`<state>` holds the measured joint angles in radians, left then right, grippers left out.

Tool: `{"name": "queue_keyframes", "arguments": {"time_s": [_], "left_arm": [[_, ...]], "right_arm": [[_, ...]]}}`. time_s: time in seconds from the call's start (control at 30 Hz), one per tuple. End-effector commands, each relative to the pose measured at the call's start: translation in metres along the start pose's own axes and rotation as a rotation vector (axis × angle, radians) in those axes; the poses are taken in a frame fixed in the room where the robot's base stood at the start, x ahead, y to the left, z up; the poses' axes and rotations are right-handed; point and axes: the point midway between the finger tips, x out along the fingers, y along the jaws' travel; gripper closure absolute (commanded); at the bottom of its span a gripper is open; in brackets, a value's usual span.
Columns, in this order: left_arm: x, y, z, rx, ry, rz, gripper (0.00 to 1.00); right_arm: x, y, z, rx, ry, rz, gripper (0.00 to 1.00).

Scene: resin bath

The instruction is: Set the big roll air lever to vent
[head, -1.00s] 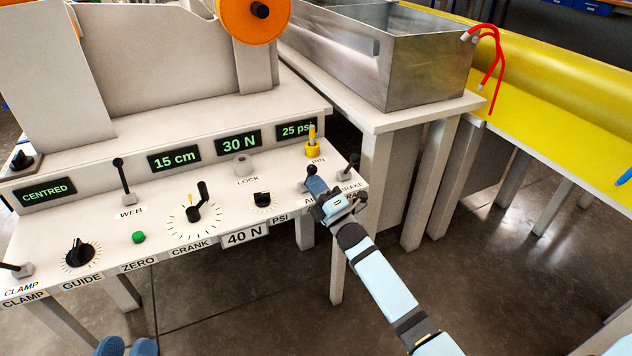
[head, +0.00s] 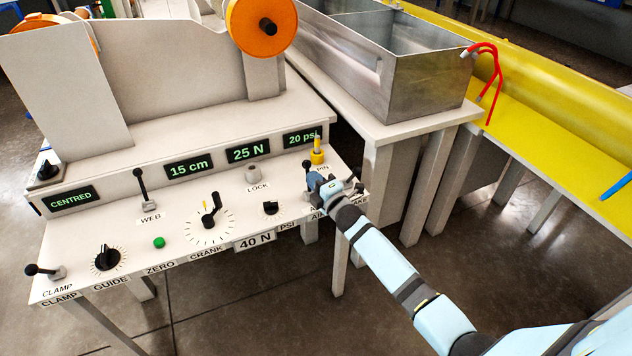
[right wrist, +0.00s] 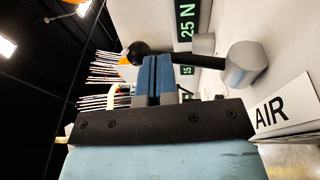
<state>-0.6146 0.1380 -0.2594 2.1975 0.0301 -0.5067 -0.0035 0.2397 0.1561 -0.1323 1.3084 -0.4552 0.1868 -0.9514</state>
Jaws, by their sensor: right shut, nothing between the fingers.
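The air lever (right wrist: 212,60) is a black rod with a black ball end and a grey base, standing by the AIR label (right wrist: 284,110) in the right wrist view. In the head view its black knob (head: 308,164) shows at the right end of the panel. My right gripper (head: 315,181) is shut and empty beside the lever. In the right wrist view its blue and grey fingers (right wrist: 155,74) overlap the rod near the ball; whether they touch it I cannot tell. Part of the base and label is hidden by the gripper in the head view. My left gripper is out of view.
The white control panel (head: 110,228) carries a web lever (head: 146,188), a crank (head: 211,209), and a yellow pin (head: 317,156) close behind my gripper. Displays read 25 N (head: 248,151) and 20 psi (head: 302,138). A metal bath (head: 430,85) stands right.

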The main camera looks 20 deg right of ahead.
Motion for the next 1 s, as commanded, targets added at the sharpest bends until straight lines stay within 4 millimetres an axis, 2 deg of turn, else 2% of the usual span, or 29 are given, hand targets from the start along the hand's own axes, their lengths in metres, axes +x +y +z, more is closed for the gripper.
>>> {"name": "queue_keyframes", "arguments": {"time_s": [0.3,1.0], "left_arm": [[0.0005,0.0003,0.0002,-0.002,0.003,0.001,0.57],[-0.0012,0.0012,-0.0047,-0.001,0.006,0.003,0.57]], "right_arm": [[0.0070,0.0008,0.0011,0.000,0.000,0.001,1.00],[0.0062,0.0043,0.0042,-0.001,0.001,0.001,1.00]]}}
